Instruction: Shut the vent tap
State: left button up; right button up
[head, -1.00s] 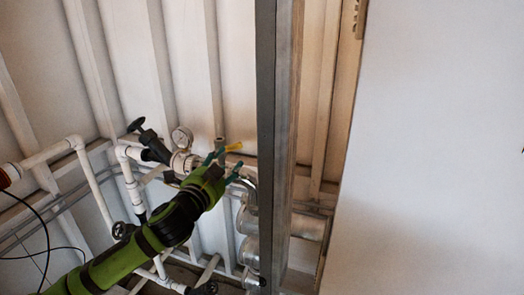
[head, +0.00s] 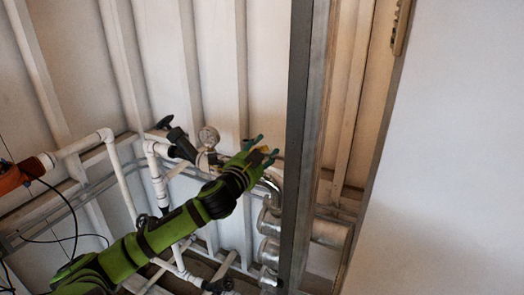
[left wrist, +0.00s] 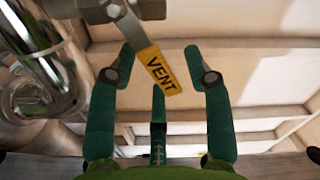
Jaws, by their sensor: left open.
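The vent tap's lever (left wrist: 150,58) is a grey metal bar with a yellow tag (left wrist: 160,71) marked "VENT". In the left wrist view it slants down and right from a metal valve body (left wrist: 105,8) at the top edge. My left gripper (left wrist: 160,54) is open, with teal fingers on both sides of the lever's tagged end and a third finger below it. I cannot tell whether any finger touches it. In the head view my left gripper (head: 262,148) is at the pipework, and only a bit of the yellow tag (head: 265,150) shows between its fingers. My right gripper is not in view.
A pressure gauge (head: 208,137) and a black-handled valve (head: 181,145) stand just left of the gripper. Shiny metal cylinders (head: 270,222) are below it. A grey upright post (head: 296,150) stands close on its right. White pipes (head: 120,170) run at the left.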

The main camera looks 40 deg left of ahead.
pick_arm(q)
grip_shut()
jog(key=shift+d+f+m+p, duration=0.15)
jog(key=shift+f+m+p, duration=0.25)
jog(key=shift+m, duration=0.6)
notch_tip(320, 180, down, 2)
jog(key=m, duration=0.3)
grip_release()
jog(key=v, duration=1.2)
